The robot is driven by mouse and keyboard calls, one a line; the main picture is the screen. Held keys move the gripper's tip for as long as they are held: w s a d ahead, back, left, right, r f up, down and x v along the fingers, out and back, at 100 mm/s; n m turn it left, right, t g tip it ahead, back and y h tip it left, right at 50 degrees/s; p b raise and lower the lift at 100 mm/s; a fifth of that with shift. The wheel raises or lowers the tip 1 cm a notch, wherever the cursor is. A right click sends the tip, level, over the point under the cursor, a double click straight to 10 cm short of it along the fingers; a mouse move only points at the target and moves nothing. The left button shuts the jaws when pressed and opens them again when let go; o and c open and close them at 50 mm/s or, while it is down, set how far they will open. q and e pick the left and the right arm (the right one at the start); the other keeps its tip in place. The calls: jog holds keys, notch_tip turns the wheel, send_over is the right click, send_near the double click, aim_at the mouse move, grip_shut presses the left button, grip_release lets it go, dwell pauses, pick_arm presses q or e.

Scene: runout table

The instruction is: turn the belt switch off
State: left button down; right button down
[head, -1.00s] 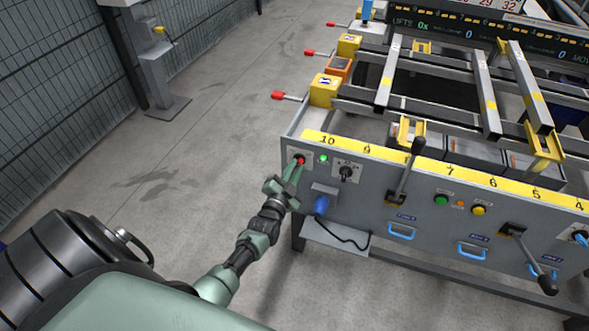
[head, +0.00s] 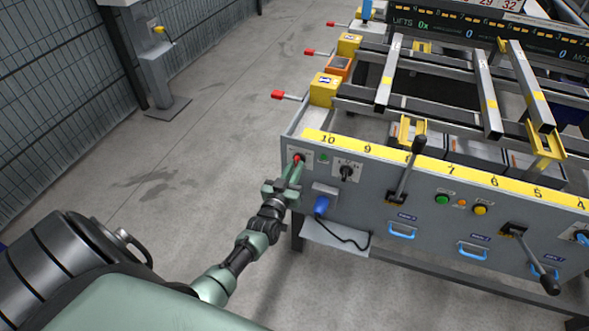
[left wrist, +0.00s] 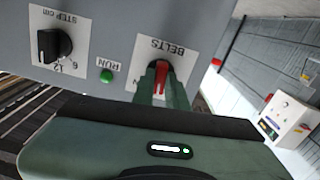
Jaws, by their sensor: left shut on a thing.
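The belt switch (head: 298,158) is a red knob at the left end of the grey front panel (head: 372,178). In the left wrist view the red switch (left wrist: 161,74) sits below the label BELTS. My left gripper (head: 295,168) is shut on it, one green finger on each side. The fingers hide part of the knob, so its exact angle is hard to read. The RUN lamp (left wrist: 106,76) beside it is dark green and looks unlit. My right gripper is not in view.
A black STEP cm knob (left wrist: 54,44) is beside the lamp. A blue plug (head: 321,206) with a black cable is below the switch. A black-handled lever (head: 407,170) stands farther right. The floor to the left is clear.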

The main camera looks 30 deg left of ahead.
pick_arm(q)
jog(key=shift+f+n+b, duration=0.1)
jog(key=shift+n+b, duration=0.6)
jog(key=shift+n, duration=3)
jog(key=c, duration=1.4)
grip_release()
jog(key=shift+c, duration=0.2)
jog(key=shift+s, duration=0.15)
jog(key=v, duration=0.7)
jog(key=shift+s+d, duration=0.15)
jog(key=shift+s, duration=0.15)
